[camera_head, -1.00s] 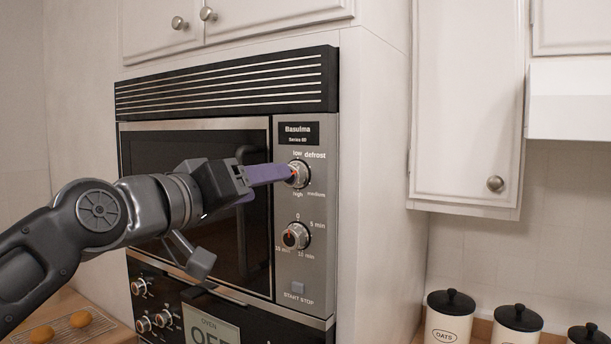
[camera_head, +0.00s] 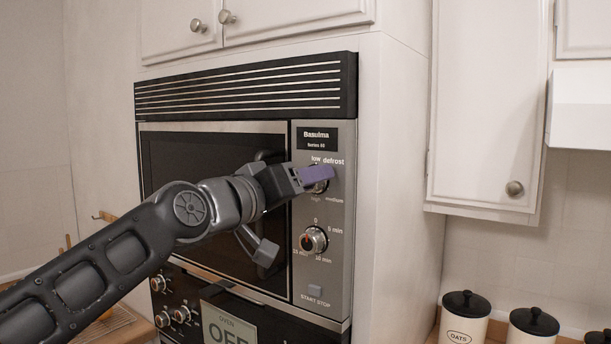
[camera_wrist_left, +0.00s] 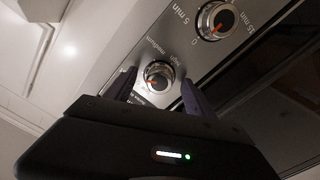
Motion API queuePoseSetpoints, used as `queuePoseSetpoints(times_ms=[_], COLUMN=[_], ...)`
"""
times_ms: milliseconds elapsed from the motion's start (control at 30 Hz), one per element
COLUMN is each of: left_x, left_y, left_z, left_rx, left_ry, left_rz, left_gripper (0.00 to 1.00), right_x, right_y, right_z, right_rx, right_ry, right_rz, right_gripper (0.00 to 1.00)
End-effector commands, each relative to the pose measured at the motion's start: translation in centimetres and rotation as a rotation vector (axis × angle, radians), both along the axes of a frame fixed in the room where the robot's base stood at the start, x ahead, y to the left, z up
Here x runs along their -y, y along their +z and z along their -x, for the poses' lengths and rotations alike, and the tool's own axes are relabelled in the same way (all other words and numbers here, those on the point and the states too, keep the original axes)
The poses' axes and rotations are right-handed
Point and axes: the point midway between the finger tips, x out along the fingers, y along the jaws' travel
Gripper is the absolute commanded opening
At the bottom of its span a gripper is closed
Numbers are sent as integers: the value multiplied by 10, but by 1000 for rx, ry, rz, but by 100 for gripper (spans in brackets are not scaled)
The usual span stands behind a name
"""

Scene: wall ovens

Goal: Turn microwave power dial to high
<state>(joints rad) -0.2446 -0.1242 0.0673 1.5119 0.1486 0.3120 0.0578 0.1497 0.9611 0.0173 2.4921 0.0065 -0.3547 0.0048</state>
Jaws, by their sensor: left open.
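The microwave's power dial (camera_head: 319,188) is a round silver knob on the upper part of the control panel, ringed by low, defrost, medium and high labels. My left gripper (camera_head: 322,176) is in front of it and its purple fingers hide most of the knob. In the left wrist view the dial (camera_wrist_left: 158,75) sits between the two spread fingers of the open left gripper (camera_wrist_left: 159,92). A gap shows on each side; I cannot tell how deep the fingers reach. The dial's red mark points to the lower left there, away from the "high" label.
The timer dial (camera_head: 313,240) is just below, with the start/stop button (camera_head: 314,290) under it. The microwave door (camera_head: 215,165) is closed, left of the panel. A wall cabinet (camera_head: 487,110) and canisters (camera_head: 466,318) stand to the right.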

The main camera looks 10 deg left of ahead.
Motion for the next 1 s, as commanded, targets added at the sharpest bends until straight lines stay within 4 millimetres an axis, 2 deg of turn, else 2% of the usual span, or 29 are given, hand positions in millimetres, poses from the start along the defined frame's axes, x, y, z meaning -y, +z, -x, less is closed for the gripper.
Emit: queuePoseSetpoints(times_ms=[100,367,1000], left_x=[3,3,2], left_y=[0,-1,-1], left_z=[-6,-6,-6], left_rx=[-1,0,-1], left_ry=[-1,0,0], left_rz=[0,0,-1], left_gripper=[63,62,10], right_x=[0,0,0], right_y=[2,2,2], right_z=[0,1,0], right_rx=[-1,-1,-1], right_ry=[-1,-1,-1], right_rz=[1,1,1], right_gripper=[36,36,36])
